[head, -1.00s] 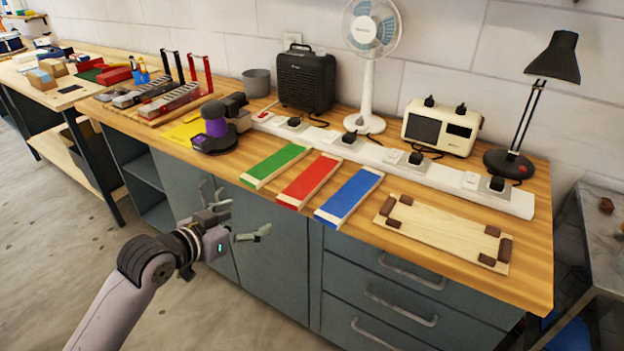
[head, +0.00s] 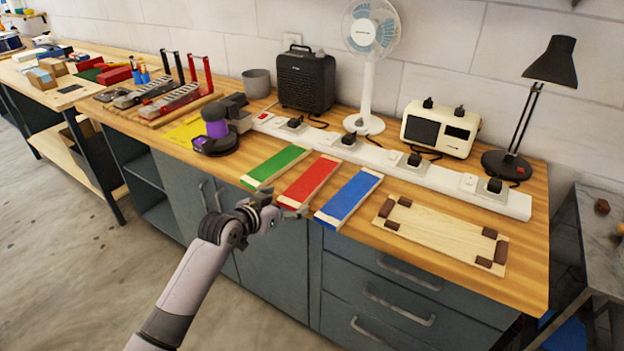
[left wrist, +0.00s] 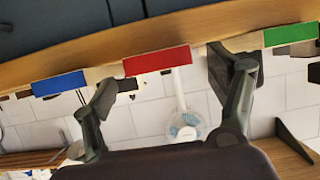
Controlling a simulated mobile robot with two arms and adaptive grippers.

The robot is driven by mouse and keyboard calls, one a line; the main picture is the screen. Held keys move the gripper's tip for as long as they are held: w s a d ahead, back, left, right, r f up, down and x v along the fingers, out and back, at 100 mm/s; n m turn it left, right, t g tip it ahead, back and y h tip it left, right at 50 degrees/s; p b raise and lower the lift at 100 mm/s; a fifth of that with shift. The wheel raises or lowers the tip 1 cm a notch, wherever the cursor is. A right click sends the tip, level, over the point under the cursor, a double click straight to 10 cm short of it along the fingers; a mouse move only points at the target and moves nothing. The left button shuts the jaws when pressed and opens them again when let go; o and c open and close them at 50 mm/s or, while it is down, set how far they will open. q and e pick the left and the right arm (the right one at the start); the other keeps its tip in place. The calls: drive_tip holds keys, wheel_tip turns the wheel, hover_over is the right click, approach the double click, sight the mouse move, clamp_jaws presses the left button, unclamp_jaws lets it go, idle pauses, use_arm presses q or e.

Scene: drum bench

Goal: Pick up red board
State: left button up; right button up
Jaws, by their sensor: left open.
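The red board (head: 309,182) lies flat on the wooden bench top, its near end at the front edge, between the green board (head: 276,166) and the blue board (head: 348,196). My left gripper (head: 287,211) is just in front of the red board's near end, at the bench edge. The right gripper is not in view.
A power strip (head: 390,160) with plugs runs behind the boards. A purple sander (head: 215,135) stands to the left. A pale wooden board with dark corner blocks (head: 440,236) lies to the right. Drawers and cabinet doors (head: 262,262) are below the bench edge.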

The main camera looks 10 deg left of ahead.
use_arm(q)
drive_tip(key=shift+x, duration=1.05)
drive_tip(key=shift+c, duration=0.4)
drive_tip(key=c, duration=1.2)
drive_tip(key=shift+c, duration=0.6)
drive_tip(key=shift+r, duration=0.1)
